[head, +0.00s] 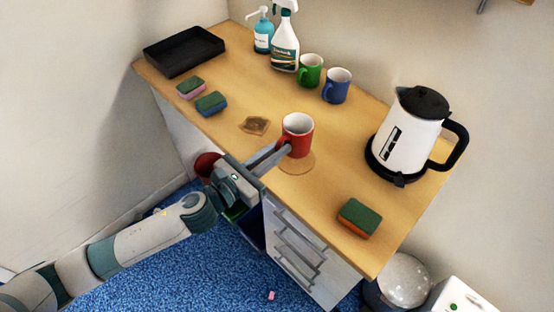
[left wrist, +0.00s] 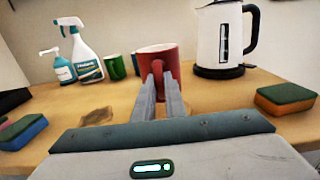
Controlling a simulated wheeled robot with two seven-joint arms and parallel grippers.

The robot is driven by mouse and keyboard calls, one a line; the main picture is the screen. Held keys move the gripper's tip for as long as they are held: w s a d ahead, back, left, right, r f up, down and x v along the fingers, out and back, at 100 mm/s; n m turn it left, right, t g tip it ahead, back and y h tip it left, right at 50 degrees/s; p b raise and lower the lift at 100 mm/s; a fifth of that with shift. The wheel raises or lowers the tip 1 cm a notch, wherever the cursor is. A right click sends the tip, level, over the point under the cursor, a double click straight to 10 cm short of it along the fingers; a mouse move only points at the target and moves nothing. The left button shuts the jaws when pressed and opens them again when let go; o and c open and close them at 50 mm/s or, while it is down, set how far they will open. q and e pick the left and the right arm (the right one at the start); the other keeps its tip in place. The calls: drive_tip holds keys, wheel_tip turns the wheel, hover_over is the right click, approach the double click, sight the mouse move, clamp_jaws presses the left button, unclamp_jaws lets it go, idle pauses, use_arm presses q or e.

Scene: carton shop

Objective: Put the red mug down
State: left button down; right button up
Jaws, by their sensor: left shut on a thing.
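The red mug (head: 297,134) is upright over the middle of the wooden counter (head: 330,192), at a round light-brown patch (head: 296,163). I cannot tell whether its base touches the surface. My left gripper (head: 286,148) reaches in from the front edge and is shut on the mug's handle side. In the left wrist view the two fingers (left wrist: 160,92) meet at the red mug (left wrist: 160,62) and hide its lower part. My right gripper is in neither view.
A white kettle (head: 404,135) stands right of the mug, and a green and orange sponge (head: 359,218) lies near the front right. Green (head: 311,70) and blue (head: 337,86) mugs, bottles and a black tray (head: 184,51) stand farther back. A brown stain (head: 255,125) lies left of the mug.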

use_arm(q)
drive_tip(key=shift+f, duration=2)
drive_tip(key=shift+f, duration=0.1)
drive_tip(key=c, duration=1.8)
unclamp_jaws()
drive_tip(key=shift+s, duration=0.1)
